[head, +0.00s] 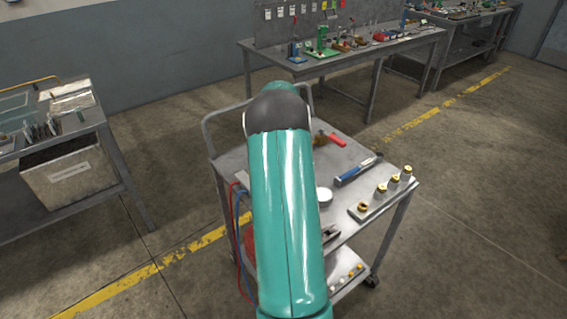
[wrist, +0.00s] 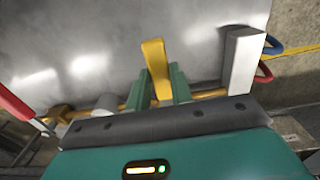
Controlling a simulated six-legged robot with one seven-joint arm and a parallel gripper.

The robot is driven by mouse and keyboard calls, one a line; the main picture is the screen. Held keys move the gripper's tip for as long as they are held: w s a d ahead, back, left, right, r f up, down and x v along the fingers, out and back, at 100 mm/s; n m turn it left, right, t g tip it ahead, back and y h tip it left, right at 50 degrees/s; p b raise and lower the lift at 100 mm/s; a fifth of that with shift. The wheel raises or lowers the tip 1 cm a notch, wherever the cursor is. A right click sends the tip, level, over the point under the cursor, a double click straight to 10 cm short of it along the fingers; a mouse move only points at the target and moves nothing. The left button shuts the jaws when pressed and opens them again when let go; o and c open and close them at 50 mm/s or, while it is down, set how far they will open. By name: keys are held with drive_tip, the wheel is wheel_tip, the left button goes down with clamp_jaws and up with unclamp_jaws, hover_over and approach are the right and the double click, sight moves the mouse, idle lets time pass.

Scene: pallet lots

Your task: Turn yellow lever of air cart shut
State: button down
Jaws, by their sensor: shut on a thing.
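The yellow lever (wrist: 155,60) stands up between the two green fingers of my gripper (wrist: 161,88) in the wrist view. The fingers are closed on its lower part. Below it runs a brass-coloured pipe (wrist: 207,94), partly hidden by my gripper's body. A pale grey block (wrist: 243,60) stands to the right of the fingers, apart from them. In the head view, the air cart (head: 343,203) is a grey metal trolley, and my arm covers its left part. The yellow lever and my gripper are hidden there.
A red-handled valve (head: 336,139), a blue-handled tool (head: 357,170) and a plate of brass-topped fittings (head: 365,208) occupy the cart top. Red and blue hoses (head: 237,225) hang at its left side. A shelf cart (head: 115,160) stands left, a workbench (head: 350,58) behind. Floor is clear at right.

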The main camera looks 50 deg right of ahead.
drive_tip(key=shift+d+r, duration=0.1)
drive_tip(key=c, duration=1.2)
unclamp_jaws()
drive_tip(key=shift+c, duration=0.2)
wheel_tip(320, 180, up, 14)
